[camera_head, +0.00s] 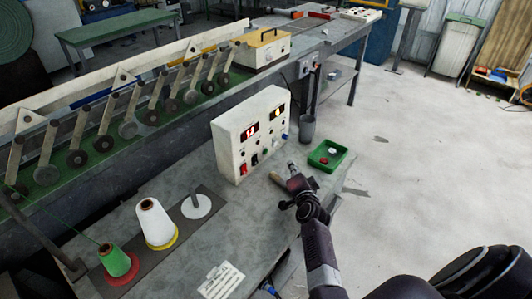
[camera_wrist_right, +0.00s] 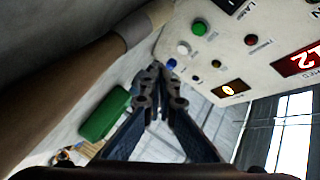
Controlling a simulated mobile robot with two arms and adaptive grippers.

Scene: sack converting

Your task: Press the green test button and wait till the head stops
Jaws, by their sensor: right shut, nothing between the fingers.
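The cream control box (camera_head: 228,150) stands on the grey bench. Its green button (camera_wrist_right: 199,28) shows clearly in the wrist view, in a row with a white button (camera_wrist_right: 183,47) and a blue button (camera_wrist_right: 172,63); the green one is small in the head view (camera_head: 265,152). My right gripper (camera_head: 291,166) is in front of the box's lower right, shut and empty. In the wrist view its fingertips (camera_wrist_right: 158,68) appear close to the blue button, below and left of the green one; contact cannot be told. My left gripper is out of view.
A red lit display (camera_wrist_right: 300,60) and an amber one (camera_wrist_right: 233,89) are on the panel. A wooden-handled tool (camera_wrist_right: 70,90) lies close to the gripper.

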